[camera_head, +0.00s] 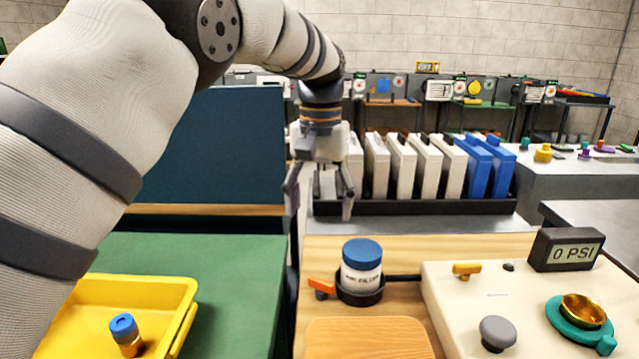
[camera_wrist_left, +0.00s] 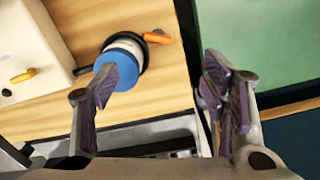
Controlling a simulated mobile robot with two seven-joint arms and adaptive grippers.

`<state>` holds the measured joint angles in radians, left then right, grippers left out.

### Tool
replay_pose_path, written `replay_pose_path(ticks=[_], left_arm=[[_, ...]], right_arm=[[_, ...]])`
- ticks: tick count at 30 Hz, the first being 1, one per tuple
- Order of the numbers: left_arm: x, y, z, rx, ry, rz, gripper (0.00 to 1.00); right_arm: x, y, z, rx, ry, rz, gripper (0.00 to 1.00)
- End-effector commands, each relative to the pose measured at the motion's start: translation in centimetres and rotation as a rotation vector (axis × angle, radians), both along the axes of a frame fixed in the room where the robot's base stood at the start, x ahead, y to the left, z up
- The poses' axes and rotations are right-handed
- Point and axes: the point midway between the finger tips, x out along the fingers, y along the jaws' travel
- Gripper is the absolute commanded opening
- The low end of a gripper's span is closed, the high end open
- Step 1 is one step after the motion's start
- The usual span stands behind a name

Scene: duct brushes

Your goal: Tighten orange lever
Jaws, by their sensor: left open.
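The orange lever (camera_head: 322,285) sticks out to the left from a black ring holder on the wooden bench. The ring surrounds the base of a white jar (camera_head: 361,272) with a blue lid and a printed label. In the left wrist view the orange lever (camera_wrist_left: 157,39) shows beside the jar's blue lid (camera_wrist_left: 122,58). My left gripper (camera_head: 320,205) is open and empty, above and behind the jar, fingers pointing down. In the left wrist view its fingers (camera_wrist_left: 160,95) are spread, one overlapping the lid in the picture. My right gripper is not in view.
A yellow tray (camera_head: 180,300) holding a blue-capped fitting (camera_head: 125,333) sits at left on a green mat. A black rack (camera_head: 420,207) of white and blue cases stands behind.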

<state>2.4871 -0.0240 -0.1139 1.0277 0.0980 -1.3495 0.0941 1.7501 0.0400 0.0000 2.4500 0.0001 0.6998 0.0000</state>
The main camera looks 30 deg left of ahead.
Motion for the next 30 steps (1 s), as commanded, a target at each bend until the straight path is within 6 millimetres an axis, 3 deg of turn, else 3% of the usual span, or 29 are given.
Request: replay_pose_path(ticks=[6, 12, 21, 26, 28, 30], left_arm=[[0.3, 0.0, 6.3, -0.002, -0.008, 0.0, 0.67], [0.3, 0.0, 8.8, -0.002, -0.002, 0.0, 0.67], [0.2, 0.0, 9.1, -0.001, -0.001, 0.0, 0.67], [0.2, 0.0, 9.1, -0.001, -0.001, 0.001, 0.32], [0.4, 0.0, 8.5, 0.0, 0.004, 0.035, 0.32], [0.8, -0.1, 6.4, 0.004, 0.016, 0.164, 0.32]], right_arm=[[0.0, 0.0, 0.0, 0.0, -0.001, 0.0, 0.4], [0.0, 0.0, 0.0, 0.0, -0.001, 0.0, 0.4], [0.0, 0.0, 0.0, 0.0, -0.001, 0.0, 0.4], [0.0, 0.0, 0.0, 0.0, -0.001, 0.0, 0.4], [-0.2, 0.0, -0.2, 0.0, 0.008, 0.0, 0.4], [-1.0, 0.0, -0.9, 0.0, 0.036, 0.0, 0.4]])
